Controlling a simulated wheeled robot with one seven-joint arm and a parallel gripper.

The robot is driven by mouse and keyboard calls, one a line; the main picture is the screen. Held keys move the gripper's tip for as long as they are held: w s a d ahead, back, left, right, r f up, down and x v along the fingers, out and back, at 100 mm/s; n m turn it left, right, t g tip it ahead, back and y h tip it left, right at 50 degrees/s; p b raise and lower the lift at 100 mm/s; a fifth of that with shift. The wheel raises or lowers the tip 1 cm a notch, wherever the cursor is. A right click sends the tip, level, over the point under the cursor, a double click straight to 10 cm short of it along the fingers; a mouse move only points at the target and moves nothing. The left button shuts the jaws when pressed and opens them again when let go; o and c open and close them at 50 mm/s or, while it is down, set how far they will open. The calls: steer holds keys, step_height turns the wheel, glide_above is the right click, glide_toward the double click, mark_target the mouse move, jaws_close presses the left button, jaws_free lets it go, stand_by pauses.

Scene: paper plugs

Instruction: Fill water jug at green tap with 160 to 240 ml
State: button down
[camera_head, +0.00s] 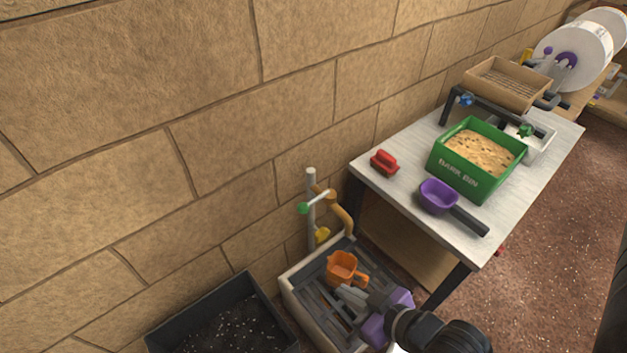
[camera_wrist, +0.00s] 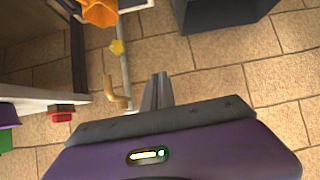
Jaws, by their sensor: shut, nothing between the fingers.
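The orange water jug (camera_head: 341,267) appears upright over the slatted floor of a pale-rimmed basin (camera_head: 292,292); its handle is at the right. It is partly cut off at the top of the wrist view (camera_wrist: 101,12). Behind the basin stands the tap, a grey post (camera_head: 311,227) with a green knob (camera_head: 303,208) on a crossbar. A tan curved spout (camera_head: 341,217) and a yellow piece (camera_head: 322,235) are beside it. My gripper (camera_head: 345,293) is shut and empty, just below the jug in the picture; contact is unclear. Its fingers show in the wrist view (camera_wrist: 158,82). Any water inside is not visible.
A black bin of dark soil (camera_head: 234,322) stands left of the basin. At right, a table (camera_head: 400,187) bears a red block (camera_head: 384,162), a purple scoop (camera_head: 437,196) and a green bark bin (camera_head: 477,158). A stone wall (camera_head: 215,150) closes the back.

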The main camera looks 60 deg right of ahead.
steer(key=w+d+r+m+g+p, duration=0.1)
steer(key=w+d+r+g+p, duration=0.15)
steer(key=w+d+p, duration=0.2)
steer(key=g+y+p, duration=0.2)
steer(key=y+p, duration=0.3)
steer(key=p, duration=0.7)
glide_toward(307, 206)
steer(key=a+v, duration=0.2)
steer(key=v, duration=0.5)
steer(key=shift+s+d+m, duration=0.25)
steer(key=shift+d+m, duration=0.05)
steer(key=shift+d, duration=0.4)
steer(key=x, duration=1.4)
steer(key=shift+w+d+r, duration=0.1)
steer(key=shift+w+d, duration=0.1)
steer(key=shift+d, duration=0.05)
steer(key=shift+t+h, duration=0.25)
steer(key=shift+h, duration=0.05)
